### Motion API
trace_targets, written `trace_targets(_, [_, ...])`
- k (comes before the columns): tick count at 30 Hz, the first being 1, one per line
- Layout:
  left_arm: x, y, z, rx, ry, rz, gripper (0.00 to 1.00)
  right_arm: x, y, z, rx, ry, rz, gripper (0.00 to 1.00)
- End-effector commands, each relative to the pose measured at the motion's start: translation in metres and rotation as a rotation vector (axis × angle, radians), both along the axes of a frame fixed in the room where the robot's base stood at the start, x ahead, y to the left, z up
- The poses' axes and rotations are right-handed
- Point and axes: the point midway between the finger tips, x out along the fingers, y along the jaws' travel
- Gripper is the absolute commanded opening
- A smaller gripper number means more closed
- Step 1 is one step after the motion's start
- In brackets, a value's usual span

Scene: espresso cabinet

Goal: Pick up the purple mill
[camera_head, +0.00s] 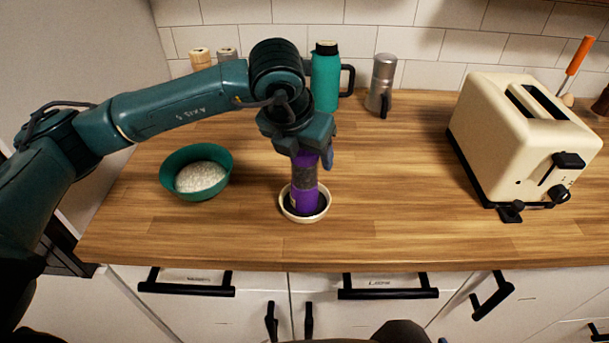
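The purple mill (304,197) stands upright in a small cream dish (291,213) on the wooden counter. Its body is purple with a dark, greyish middle band. My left gripper (312,155) points down over the mill from above, with its fingers at the mill's upper part. A finger shows on the right side of the mill's top; the other is mostly hidden, so I cannot tell whether the fingers press on it. My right gripper is not in view.
A green bowl (168,179) of white grains stands left of the mill. Behind are a teal flask (325,84), a metal moka pot (381,84) and two small shakers (200,58). A cream toaster (500,130) stands at right. The counter between mill and toaster is clear.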

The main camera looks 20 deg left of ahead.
Motion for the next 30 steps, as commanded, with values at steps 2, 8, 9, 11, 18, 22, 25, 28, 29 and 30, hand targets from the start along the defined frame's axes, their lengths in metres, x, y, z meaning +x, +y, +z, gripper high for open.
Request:
trace_targets(2, [-0.0001, -0.0002, 0.0003, 0.000, 0.000, 0.000, 0.58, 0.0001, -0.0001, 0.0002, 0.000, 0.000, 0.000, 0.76])
trace_targets(8, [-0.0001, -0.0002, 0.0005, 0.000, 0.000, 0.000, 0.41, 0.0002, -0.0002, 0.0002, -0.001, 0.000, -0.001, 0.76])
trace_targets(9, [-0.0001, -0.0002, 0.0005, 0.000, 0.000, 0.000, 0.38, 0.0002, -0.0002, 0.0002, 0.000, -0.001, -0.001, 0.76])
trace_targets(11, [-0.0001, -0.0002, 0.0005, 0.000, 0.000, 0.000, 0.33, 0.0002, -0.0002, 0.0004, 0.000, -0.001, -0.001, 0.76])
trace_targets(18, [-0.0001, -0.0001, 0.0006, 0.000, 0.000, 0.000, 0.14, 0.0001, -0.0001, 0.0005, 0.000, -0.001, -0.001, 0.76])
trace_targets(22, [0.0000, 0.0000, 0.0006, 0.000, 0.000, 0.000, 0.03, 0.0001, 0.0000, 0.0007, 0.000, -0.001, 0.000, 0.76])
trace_targets(25, [0.0000, 0.0000, 0.0006, 0.000, 0.000, 0.000, 0.00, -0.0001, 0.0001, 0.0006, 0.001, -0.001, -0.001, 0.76])
trace_targets(28, [0.0004, -0.0001, 0.0019, -0.001, -0.003, 0.000, 0.00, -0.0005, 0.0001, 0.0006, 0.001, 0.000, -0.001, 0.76])
trace_targets(29, [0.0004, -0.0001, 0.0019, -0.001, -0.003, 0.000, 0.00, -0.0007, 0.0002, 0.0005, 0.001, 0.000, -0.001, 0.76])
trace_targets(30, [0.0004, -0.0001, 0.0019, -0.001, -0.003, 0.000, 0.00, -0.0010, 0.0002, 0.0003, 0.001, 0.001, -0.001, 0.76])
